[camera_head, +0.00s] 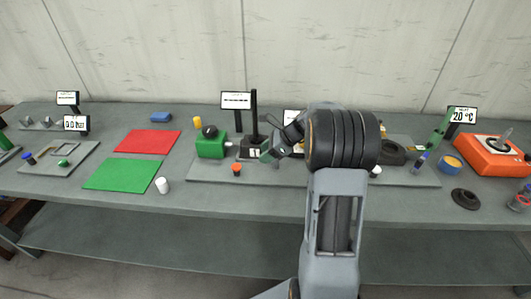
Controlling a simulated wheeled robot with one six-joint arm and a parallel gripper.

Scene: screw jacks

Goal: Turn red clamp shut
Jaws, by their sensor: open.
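A small orange-red knob (236,169) sits at the front of a long grey base plate (215,174). I cannot tell whether it belongs to the red clamp, and I see no other clear red clamp. My gripper (269,142) is open, behind and to the right of the knob and apart from it. It is beside a black upright post (254,115) on a dark base; I cannot tell whether they touch. My thick dark wrist and grey arm hide the middle of the plate, so parts there may be covered.
Left of the post is a green block (210,147) with a black ball knob. Red (148,141) and green (121,174) mats lie further left, with a white cylinder (162,185) beside them. An orange hotplate (490,158) stands at right. The table front is mostly clear.

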